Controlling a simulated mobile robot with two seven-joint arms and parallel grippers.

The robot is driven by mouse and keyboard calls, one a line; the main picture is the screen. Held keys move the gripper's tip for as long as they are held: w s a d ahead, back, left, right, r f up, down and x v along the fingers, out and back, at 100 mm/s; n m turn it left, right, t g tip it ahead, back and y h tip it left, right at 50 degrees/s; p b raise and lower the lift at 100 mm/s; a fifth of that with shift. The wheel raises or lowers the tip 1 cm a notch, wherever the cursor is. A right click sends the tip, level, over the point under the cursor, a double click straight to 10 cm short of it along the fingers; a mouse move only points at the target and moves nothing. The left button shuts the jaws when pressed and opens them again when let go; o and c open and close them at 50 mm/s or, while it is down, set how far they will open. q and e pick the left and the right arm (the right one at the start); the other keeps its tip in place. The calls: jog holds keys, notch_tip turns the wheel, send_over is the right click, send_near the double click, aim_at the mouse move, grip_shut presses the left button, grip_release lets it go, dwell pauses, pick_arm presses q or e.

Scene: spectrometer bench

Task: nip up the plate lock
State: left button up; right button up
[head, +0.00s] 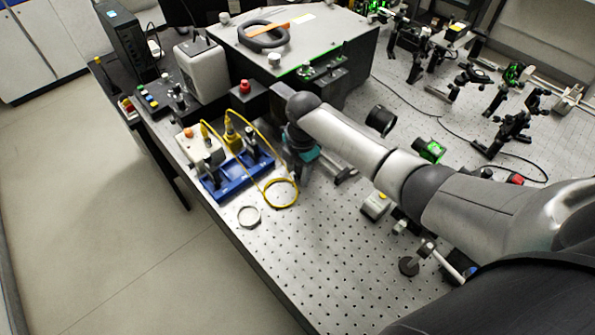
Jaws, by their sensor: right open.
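My right arm reaches in from the right over the bench. Its gripper (299,170) points down just right of the blue tray and is open. The arm and wrist hide part of what is under and behind them. I cannot pick out for certain which small part is the plate lock; it may be hidden by my arm or too small to tell. My left gripper is not in view.
The perforated bench (310,262) is clear at its front. A blue tray (236,181), a yellow cable (281,194) and a ring (249,216) lie near the left edge. A large box (318,38) stands behind; optical mounts (513,130) fill the right.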

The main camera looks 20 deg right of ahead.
grip_shut()
dwell(0.5)
